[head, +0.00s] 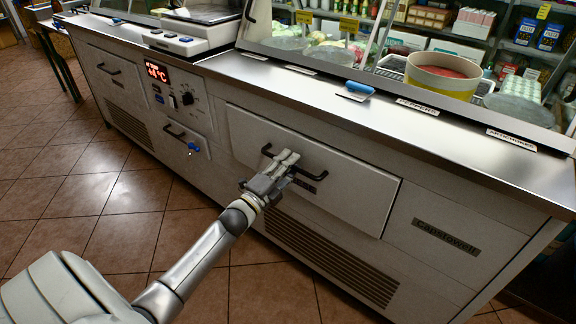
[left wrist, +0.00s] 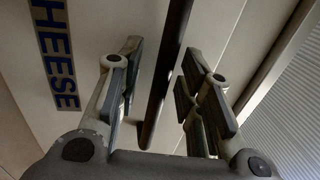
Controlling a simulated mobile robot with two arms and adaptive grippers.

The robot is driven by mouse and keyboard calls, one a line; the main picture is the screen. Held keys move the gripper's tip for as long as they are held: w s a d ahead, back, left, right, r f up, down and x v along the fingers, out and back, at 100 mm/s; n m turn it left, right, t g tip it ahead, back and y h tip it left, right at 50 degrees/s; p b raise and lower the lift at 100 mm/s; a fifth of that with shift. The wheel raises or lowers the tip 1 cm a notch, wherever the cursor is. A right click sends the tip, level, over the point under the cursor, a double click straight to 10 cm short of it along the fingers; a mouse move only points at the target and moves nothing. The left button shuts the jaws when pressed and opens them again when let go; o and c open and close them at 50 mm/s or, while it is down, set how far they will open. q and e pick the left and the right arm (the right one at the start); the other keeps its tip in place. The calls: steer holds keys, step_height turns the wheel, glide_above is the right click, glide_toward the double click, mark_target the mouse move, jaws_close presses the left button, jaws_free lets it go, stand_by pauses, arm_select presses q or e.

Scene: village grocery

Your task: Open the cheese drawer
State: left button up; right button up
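The cheese drawer (head: 345,190) is a wide pale front panel in the counter's side and looks shut. Its black bar handle (head: 311,172) runs across its upper left part. In the left wrist view the handle (left wrist: 168,75) is a dark bar passing between my two fingers, and a label (left wrist: 56,55) reading "HEESE" shows on the left. My left gripper (head: 287,157) is at the handle's left part. Its fingers (left wrist: 158,85) are apart on both sides of the bar, with gaps visible, so it is open. My right gripper is in neither view.
The counter (head: 450,222) continues on both sides, with a vent grille (head: 330,255) below the drawer. The tiled floor (head: 110,200) on the left is clear.

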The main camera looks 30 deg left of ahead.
arm_select(q)
steer(key=shift+c, duration=0.4)
jaws_close()
steer(key=shift+s, duration=0.1)
